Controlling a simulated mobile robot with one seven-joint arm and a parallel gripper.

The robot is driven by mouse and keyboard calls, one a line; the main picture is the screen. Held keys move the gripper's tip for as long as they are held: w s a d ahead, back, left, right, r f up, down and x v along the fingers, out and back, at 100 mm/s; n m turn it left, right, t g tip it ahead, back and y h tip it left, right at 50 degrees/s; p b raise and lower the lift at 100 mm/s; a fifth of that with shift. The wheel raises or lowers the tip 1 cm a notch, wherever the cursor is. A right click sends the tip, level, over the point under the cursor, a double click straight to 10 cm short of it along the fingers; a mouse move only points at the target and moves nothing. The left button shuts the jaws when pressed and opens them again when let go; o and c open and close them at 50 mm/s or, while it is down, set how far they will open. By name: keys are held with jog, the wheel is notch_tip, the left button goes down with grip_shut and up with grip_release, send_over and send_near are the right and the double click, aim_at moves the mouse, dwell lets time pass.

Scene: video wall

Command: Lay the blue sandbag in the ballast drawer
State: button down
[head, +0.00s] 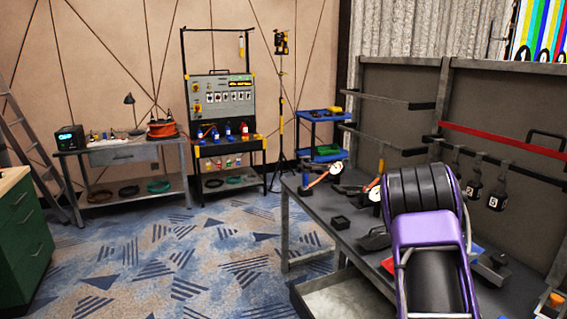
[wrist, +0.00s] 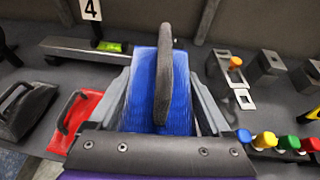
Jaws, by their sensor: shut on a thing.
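The blue sandbag (wrist: 143,95) with a dark strap handle is in the middle of the wrist view, between the two grey fingers of my gripper (wrist: 163,92). The gripper is shut on it. The bag is over the grey workbench, and I cannot tell whether it touches the top. In the head view my purple and black arm hides most of the gripper and bag. An open drawer (head: 345,300) with a pale, empty-looking inside sticks out below the front of the workbench (head: 325,215); I take it as the ballast drawer. Its right part is hidden.
A red sandbag (wrist: 88,112) and a black one (wrist: 28,108) lie left of my gripper. Metal brackets (wrist: 237,80) and small colored-capped parts (wrist: 265,139) stand close on the right. A metal bar with a green level (wrist: 110,47) lies behind. Carpet left of the bench is clear.

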jog(key=s+a+r+n+t+y, duration=0.2)
jog(key=s+a+n, duration=0.1)
jog(key=a, duration=0.9)
jog(key=s+a+r+n+t+y+b, duration=0.1)
jog(key=s+a+n+t+y, duration=0.1)
jog(key=a, duration=1.1)
jog(key=s+a+r+n+t+y+b, duration=0.1)
jog(key=s+a+n+y, duration=0.3)
jog(key=a, duration=0.8)
jog(key=shift+s+a+r+t, duration=0.3)
jog(key=shift+s+r+t, duration=0.5)
jog(key=shift+w+a, duration=0.1)
jog(key=shift+w, duration=0.1)
